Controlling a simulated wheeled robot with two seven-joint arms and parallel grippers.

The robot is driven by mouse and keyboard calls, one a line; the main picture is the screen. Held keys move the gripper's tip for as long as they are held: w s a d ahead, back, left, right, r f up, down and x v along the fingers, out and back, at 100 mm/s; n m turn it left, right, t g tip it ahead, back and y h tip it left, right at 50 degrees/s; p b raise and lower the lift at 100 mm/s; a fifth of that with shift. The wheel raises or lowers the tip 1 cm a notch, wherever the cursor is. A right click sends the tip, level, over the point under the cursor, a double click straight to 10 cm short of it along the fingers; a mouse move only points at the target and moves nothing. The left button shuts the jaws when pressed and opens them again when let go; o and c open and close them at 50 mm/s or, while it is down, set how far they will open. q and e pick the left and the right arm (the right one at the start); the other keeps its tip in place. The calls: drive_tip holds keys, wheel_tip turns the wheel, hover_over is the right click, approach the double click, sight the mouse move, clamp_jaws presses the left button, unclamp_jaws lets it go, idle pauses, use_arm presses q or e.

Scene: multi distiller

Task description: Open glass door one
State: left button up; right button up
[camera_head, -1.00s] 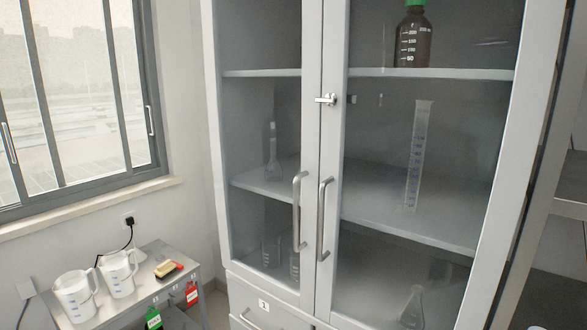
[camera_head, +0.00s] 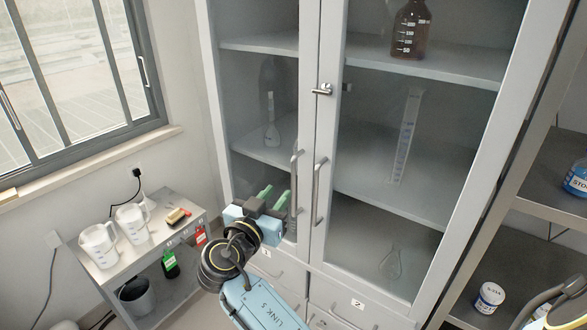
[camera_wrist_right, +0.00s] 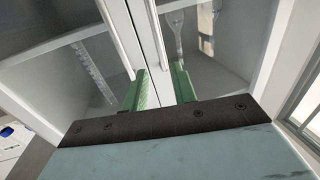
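The tall grey cabinet has two glass doors side by side, both shut in the head view. The left glass door (camera_head: 262,110) carries a vertical metal handle (camera_head: 294,180); the right glass door (camera_head: 420,120) has a matching handle (camera_head: 320,190). A small metal latch (camera_head: 322,90) sits on the seam above. My right gripper (camera_head: 274,194), with green fingers, is in front of the left door, just left of its handle. In the right wrist view its fingers (camera_wrist_right: 160,86) are apart, with the door frames beyond. Whether the handle lies between them is unclear. My left gripper is not in view.
Glassware stands behind the doors, including a brown bottle (camera_head: 410,30) and a tall cylinder (camera_head: 405,135). Drawers (camera_head: 345,300) lie below. A metal side table (camera_head: 165,240) with two white jugs stands left. Open shelves (camera_head: 550,165) are on the right.

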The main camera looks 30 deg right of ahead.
sight(293, 175)
drive_tip(key=p+x, duration=0.3)
drive_tip(key=x, duration=0.7)
clamp_jaws()
